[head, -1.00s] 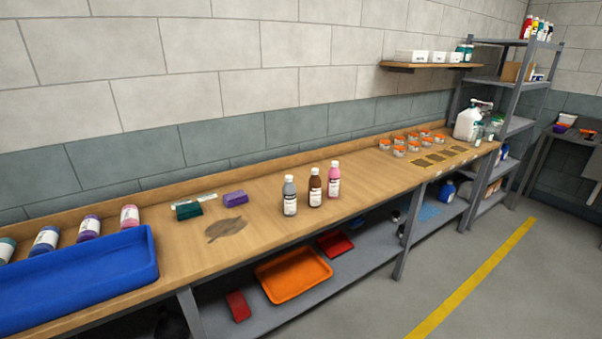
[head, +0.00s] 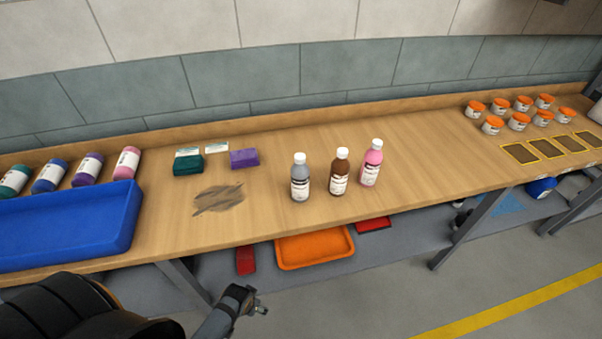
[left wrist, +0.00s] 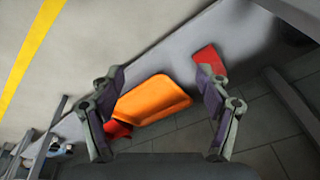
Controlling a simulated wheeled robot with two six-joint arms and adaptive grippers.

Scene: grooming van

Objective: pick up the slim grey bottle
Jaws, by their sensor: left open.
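The slim grey bottle (head: 300,178) stands upright on the wooden bench, with a white cap and a white label. It is the leftmost of three bottles, beside a brown bottle (head: 340,172) and a pink bottle (head: 372,163). My left gripper (head: 250,300) is low in front of the bench, below and to the left of the grey bottle and well apart from it. In the left wrist view my left gripper (left wrist: 162,110) is open and empty, facing the lower shelf. The bottle is not in that view. My right gripper is not in view.
A blue tray (head: 70,228) and several lying bottles are at the bench's left. A green block (head: 188,163), a purple block (head: 244,158) and a dark stain lie left of the grey bottle. Several orange-lidded jars (head: 518,121) stand right. An orange tray (head: 315,248) sits below.

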